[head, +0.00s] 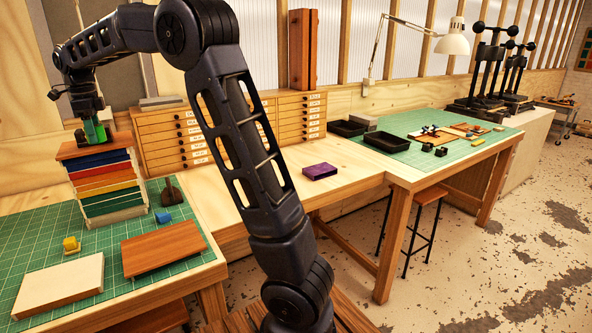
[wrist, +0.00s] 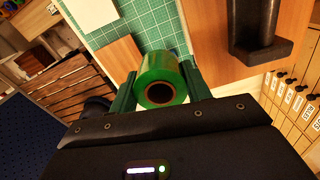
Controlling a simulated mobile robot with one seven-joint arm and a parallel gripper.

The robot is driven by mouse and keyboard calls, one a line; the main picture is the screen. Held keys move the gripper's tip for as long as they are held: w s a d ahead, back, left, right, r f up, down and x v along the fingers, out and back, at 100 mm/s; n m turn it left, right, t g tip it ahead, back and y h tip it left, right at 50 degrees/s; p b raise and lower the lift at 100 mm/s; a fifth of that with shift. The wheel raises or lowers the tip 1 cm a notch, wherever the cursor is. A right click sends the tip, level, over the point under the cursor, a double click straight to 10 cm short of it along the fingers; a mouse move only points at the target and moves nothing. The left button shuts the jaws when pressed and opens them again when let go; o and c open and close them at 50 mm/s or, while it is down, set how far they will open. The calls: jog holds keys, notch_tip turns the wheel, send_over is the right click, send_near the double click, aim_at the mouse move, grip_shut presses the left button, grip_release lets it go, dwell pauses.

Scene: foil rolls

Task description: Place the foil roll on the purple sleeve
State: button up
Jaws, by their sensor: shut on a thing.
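A shiny green foil roll (wrist: 160,82) with a dark hollow core sits between the two fingers of my gripper (wrist: 161,88) in the wrist view, its open end facing the camera. My gripper is shut on it. In the head view my gripper (head: 94,134) and the green roll (head: 97,130) are at the far left, at the top of a colourful stack; whether the roll touches the stack I cannot tell. The purple sleeve (head: 320,171) lies flat on the bare wooden bench at centre, well to the right of my gripper. It does not show in the wrist view.
The stack (head: 107,186) of coloured layers stands on a green cutting mat, with boards (head: 162,248) and small blocks nearby. Wooden drawer cabinets (head: 170,140) stand behind. Black trays (head: 386,137) sit on the right table. Bench around the purple sleeve is clear.

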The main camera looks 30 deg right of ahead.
jog(key=w+d+m, duration=0.3)
jog(key=w+d, duration=0.2)
jog(key=d, duration=0.9)
jog(key=w+d+m, duration=0.3)
jog(key=w+d, duration=0.1)
jog(key=d, duration=1)
jog(key=w+d+m, duration=0.4)
jog(key=w+d, duration=0.1)
jog(key=d, duration=0.9)
jog(key=m, duration=0.9)
send_over(320, 168)
notch_tip(320, 168, down, 31)
jog(key=shift+s+a, duration=0.1)
jog(key=o, duration=1)
jog(key=shift+o, duration=0.2)
